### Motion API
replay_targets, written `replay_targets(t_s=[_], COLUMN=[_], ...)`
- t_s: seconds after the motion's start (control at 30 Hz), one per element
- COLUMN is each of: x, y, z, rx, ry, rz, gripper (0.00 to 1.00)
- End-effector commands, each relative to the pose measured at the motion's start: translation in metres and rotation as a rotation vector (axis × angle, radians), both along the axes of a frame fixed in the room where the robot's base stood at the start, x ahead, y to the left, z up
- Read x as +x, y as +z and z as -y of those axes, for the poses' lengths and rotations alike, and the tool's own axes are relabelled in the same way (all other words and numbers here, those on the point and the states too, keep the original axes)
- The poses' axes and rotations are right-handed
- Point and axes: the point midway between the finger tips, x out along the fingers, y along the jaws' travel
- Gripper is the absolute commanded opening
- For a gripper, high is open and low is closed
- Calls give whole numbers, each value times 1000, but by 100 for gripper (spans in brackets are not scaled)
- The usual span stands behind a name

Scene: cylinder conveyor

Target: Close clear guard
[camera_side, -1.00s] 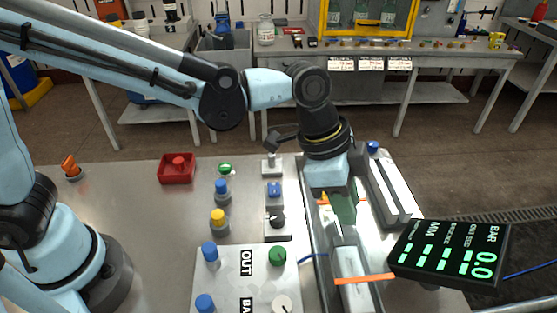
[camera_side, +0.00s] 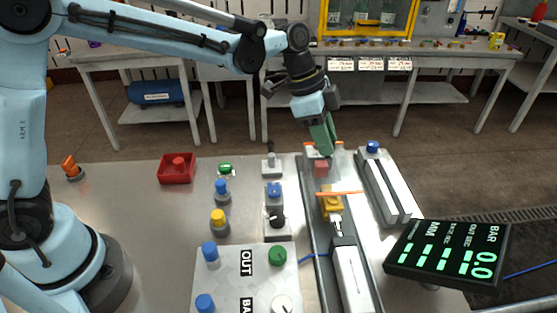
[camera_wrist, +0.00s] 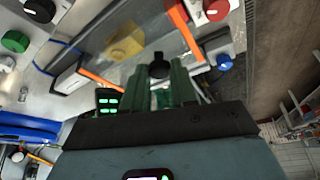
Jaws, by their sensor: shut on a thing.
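The clear guard is a see-through cover with orange end strips; its near strip (camera_side: 340,192) crosses the conveyor channel, and its far strip lies by my gripper. In the wrist view, one orange strip (camera_wrist: 98,78) shows at the left of my fingers and another (camera_wrist: 182,30) at the upper right. My gripper (camera_side: 326,150) reaches down at the guard's far end. In the wrist view, its green fingers (camera_wrist: 159,76) are shut on a black knob (camera_wrist: 159,64), seemingly the guard's handle. The fingers hide part of the knob.
A yellow block (camera_side: 331,206) and a red block (camera_side: 321,168) sit in the channel, with a silver cylinder unit (camera_side: 352,275) in front. A grey rail with a blue knob (camera_side: 372,147) stands right. Control knobs and a display (camera_side: 450,252) flank the channel.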

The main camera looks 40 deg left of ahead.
Motion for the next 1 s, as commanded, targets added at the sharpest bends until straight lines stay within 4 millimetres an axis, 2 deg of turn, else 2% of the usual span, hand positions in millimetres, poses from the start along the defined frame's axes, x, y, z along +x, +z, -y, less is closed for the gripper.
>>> replay_targets(t_s=[0.27, 0.3, 0.43, 0.77, 0.87, 1.0], x=[5, 5, 5, 3, 2, -2], y=[0, 0, 0, 2, 9, 31], z=[-5, -5, -5, -4, -7, -15], rx=[7, 7, 7, 4, 4, 5], ry=[12, 12, 11, 7, 8, 8], rz=[14, 15, 13, 9, 9, 8], gripper=[0, 33, 52, 52, 52, 52])
